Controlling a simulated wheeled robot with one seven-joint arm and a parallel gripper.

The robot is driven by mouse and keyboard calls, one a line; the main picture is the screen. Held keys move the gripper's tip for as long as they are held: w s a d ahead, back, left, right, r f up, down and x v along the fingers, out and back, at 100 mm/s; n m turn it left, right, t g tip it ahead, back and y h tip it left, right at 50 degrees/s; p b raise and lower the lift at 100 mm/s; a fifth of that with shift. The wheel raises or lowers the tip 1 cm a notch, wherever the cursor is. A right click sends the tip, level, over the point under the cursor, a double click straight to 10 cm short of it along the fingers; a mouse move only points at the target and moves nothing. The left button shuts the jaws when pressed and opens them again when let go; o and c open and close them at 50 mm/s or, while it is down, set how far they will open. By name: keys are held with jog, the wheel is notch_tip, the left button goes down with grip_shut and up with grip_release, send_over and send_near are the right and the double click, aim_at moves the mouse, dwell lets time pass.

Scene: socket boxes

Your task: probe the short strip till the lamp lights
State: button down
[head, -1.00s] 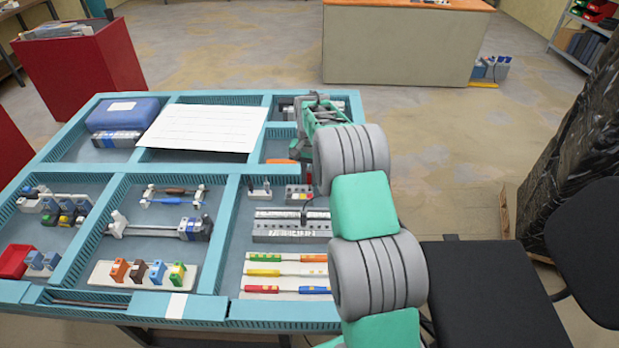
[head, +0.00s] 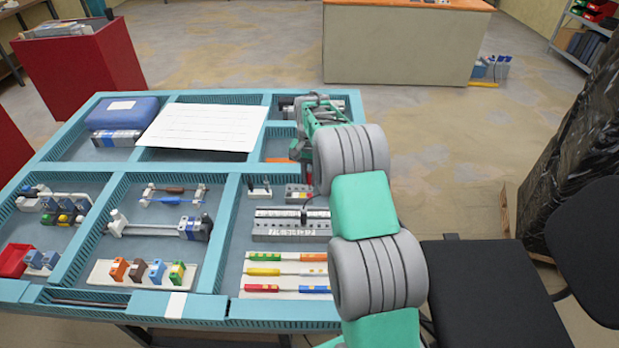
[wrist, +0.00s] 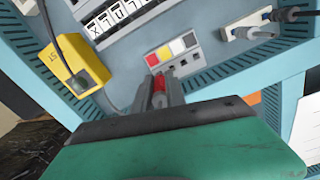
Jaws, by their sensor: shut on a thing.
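My gripper (wrist: 158,98) is shut on a red probe (wrist: 158,86) in the wrist view. The probe is at the near edge of a short grey strip (wrist: 184,68), which has red, yellow, white and grey squares and dark sockets; whether its tip touches cannot be told. The strip also shows in the head view (head: 300,196), below my gripper. A yellow box (wrist: 66,66) with a dark cable stands to the left in the wrist view; whether it holds the lamp is unclear. No lit lamp can be made out.
A longer strip with lettered tiles (wrist: 120,22) lies behind the short one in the wrist view. A white block with grey plugs (wrist: 250,34) is to the right. In the head view, coloured rods (head: 265,271) lie at the front, and blue tray dividers (head: 227,225) bound the compartments.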

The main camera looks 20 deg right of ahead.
jog(key=shift+f+b, duration=0.35)
jog(key=shift+f, duration=0.3)
jog(key=c, duration=1.3)
grip_release()
